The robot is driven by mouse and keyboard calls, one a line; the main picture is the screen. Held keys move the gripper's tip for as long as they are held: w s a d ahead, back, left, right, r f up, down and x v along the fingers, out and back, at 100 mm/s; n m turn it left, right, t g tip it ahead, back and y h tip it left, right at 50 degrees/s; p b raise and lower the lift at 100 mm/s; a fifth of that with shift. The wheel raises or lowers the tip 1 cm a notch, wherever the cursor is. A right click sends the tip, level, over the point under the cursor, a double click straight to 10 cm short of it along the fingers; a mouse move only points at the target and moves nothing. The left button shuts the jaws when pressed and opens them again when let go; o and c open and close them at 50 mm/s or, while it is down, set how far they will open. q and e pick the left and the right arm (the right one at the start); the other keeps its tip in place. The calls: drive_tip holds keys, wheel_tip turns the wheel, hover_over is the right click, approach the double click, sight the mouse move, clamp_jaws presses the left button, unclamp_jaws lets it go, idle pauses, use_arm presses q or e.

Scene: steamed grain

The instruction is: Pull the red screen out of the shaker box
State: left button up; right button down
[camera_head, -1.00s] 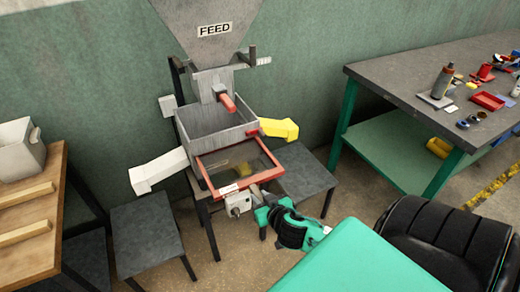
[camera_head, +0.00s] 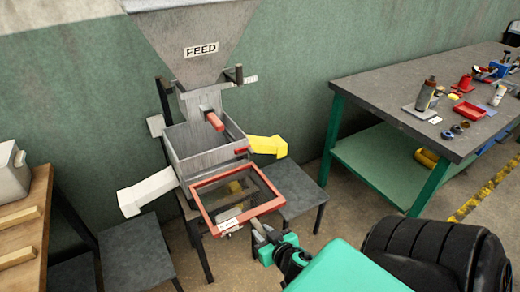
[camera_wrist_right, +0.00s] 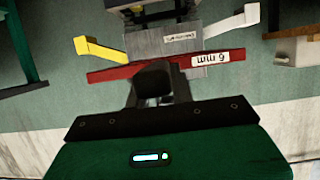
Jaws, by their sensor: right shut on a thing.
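The red screen (camera_head: 205,210) is a red frame with a dark mesh. It sticks out of the front of the grey shaker box (camera_head: 205,155), just below its front wall. Whether its back edge is still inside the box is hard to tell. My right gripper (camera_head: 258,228) is shut at the screen's front edge. In the right wrist view, the red front bar (camera_wrist_right: 110,73) with its "6 mm" label crosses behind the dark fingers (camera_wrist_right: 153,84), which hide the grip point. My left gripper is not in view.
A FEED hopper (camera_head: 195,30) hangs above the box. A white spout (camera_head: 148,190) is at left and a yellow spout (camera_head: 268,145) at right. Dark low stands flank the box. A cluttered workbench (camera_head: 385,95) stands at right, a wooden table (camera_head: 22,225) at left.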

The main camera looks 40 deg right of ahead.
drive_tip(key=shift+s, duration=0.25)
drive_tip(key=shift+r, duration=0.1)
drive_tip(key=shift+s+a, duration=0.25)
drive_tip(key=shift+s, duration=0.75)
drive_tip(key=shift+s+a, duration=0.25)
drive_tip(key=shift+s, duration=0.7)
